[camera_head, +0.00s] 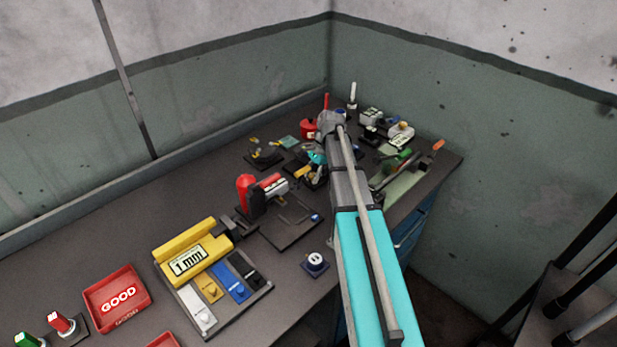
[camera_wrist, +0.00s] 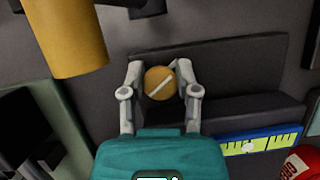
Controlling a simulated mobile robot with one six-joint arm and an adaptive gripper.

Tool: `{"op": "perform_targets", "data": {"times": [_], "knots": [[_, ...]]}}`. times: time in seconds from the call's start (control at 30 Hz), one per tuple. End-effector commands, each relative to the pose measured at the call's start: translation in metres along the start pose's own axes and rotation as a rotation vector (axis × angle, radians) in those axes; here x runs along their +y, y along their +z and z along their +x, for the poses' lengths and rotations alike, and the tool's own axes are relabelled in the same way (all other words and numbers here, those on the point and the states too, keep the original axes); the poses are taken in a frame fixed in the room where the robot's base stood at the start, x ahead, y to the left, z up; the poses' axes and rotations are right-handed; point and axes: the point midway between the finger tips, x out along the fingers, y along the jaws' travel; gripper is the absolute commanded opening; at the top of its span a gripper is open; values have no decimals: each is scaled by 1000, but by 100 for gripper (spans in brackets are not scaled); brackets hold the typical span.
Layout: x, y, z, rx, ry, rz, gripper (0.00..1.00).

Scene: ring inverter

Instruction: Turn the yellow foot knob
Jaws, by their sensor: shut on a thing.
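The yellow foot knob (camera_wrist: 160,83) is a round yellow disc with a pale diagonal bar across its face. It shows in the middle of the wrist view, between the two fingertips of my gripper (camera_wrist: 161,82). Both fingers touch its sides, so my gripper is shut on it. The pale bar slants from lower left to upper right. In the head view my arm reaches to the back of the bench and hides most of the gripper and the knob.
A larger yellow cylinder (camera_wrist: 68,38) stands close at upper left in the wrist view. A blue and yellow-green piece (camera_wrist: 255,143) and a red object (camera_wrist: 302,164) lie at lower right. In the head view, a yellow 1 mm block (camera_head: 190,254) and a red GOOD tray (camera_head: 117,299) stand nearer.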

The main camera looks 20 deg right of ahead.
Motion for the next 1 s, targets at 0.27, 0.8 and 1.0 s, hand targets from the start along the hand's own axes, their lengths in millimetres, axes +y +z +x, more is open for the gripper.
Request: {"op": "perform_targets", "data": {"times": [0.27,0.8,1.0], "knots": [[2,-4,-2,6,86,-183,0],[2,-4,-2,5,243,-563,0],[1,-4,-2,6,267,-620,0]]}}
